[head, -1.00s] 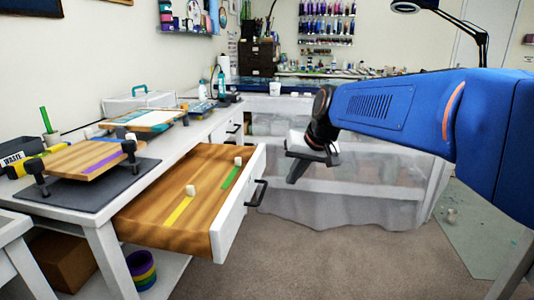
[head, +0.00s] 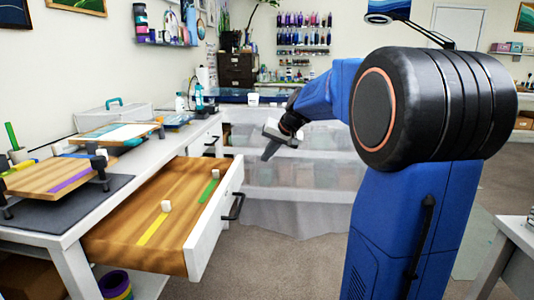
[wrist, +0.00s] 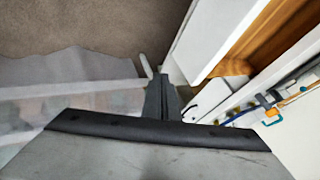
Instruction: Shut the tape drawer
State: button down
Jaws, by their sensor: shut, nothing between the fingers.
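The tape drawer (head: 212,222) stands open, pulled out from the white bench on the left. It has a white front, a dark handle (head: 234,207) and a wooden inside with a yellow strip (head: 152,229), a green strip (head: 208,191) and two small white blocks. My gripper (head: 269,151) is beyond the drawer's far right corner, apart from the handle in the head view. In the wrist view my gripper (wrist: 164,98) points down with its fingers together and empty, and the drawer (wrist: 207,38) is at upper right.
A wooden board (head: 58,176) on clamps rests on a dark mat on the bench (head: 128,181). Translucent plastic sheeting (head: 300,180) hangs behind my gripper. Tape rolls (head: 115,285) lie under the drawer. Carpet in front of the drawer is clear.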

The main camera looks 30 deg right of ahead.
aim_at(184, 162)
jog(key=w+a+f, duration=0.4)
jog(key=w+f, duration=0.1)
jog(key=w, duration=0.1)
dwell(0.3)
jog(key=shift+a, duration=0.15)
jog(key=w+a, duration=0.5)
jog(key=a, duration=0.2)
jog(key=w+a, duration=0.5)
jog(key=a, duration=0.1)
jog(key=w+a, duration=0.5)
jog(key=a, duration=0.2)
jog(key=shift+a, duration=0.35)
jog(key=shift+w+a+r, duration=0.1)
jog(key=shift+w+a, duration=0.1)
jog(key=shift+a, duration=0.1)
